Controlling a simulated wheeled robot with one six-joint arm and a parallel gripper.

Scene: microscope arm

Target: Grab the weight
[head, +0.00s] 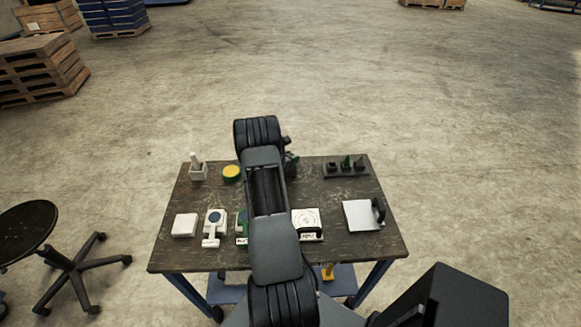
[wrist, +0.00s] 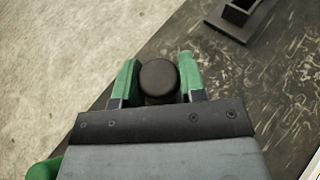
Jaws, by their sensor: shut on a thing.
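The weight is a dark, round-topped cylinder (wrist: 159,78) between the two green fingers of my gripper (wrist: 159,82) in the wrist view. The fingers are shut on it from both sides. It appears over the table (wrist: 235,75) near its edge; I cannot tell whether its base touches the top.
A dark rack (head: 346,170) with several small pieces stands at the table's back right. A yellow-topped round dish (head: 232,173) and a mortar (head: 197,172) are at back left. White instruments, a balance (head: 308,224) and a pale plate (head: 361,215) line the front.

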